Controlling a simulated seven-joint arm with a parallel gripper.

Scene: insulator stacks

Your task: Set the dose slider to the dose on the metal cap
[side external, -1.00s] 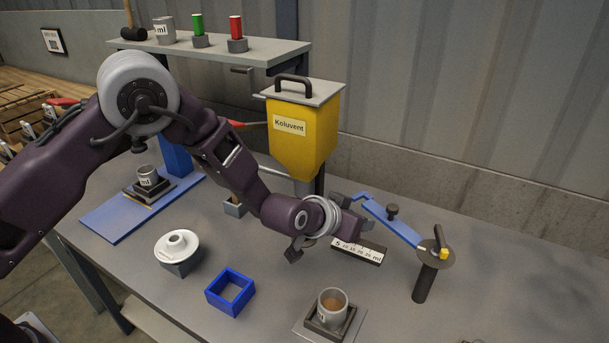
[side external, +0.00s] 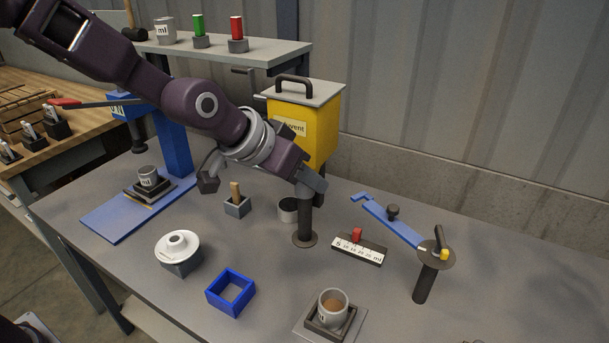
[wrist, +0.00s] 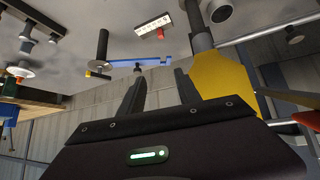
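The dose slider (side external: 372,257) is a dark block with a white number scale ending in "ml", on the bench right of the hopper post. Its red knob (side external: 357,234) stands behind about the middle of the scale; the exact mark is unclear. The slider also shows at the top of the wrist view (wrist: 150,36). Small grey cups marked "ml" stand on the shelf (side external: 166,31), on the blue stand (side external: 148,176) and at the front (side external: 333,305); I cannot tell which is the metal cap, and no dose is readable. My gripper (side external: 316,188) is open and empty beside the hopper, above and left of the slider.
The yellow hopper (side external: 330,125) stands close behind my gripper on a dark post (side external: 304,222). A blue square frame (side external: 230,291) and white-topped funnel (side external: 178,246) sit front left.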

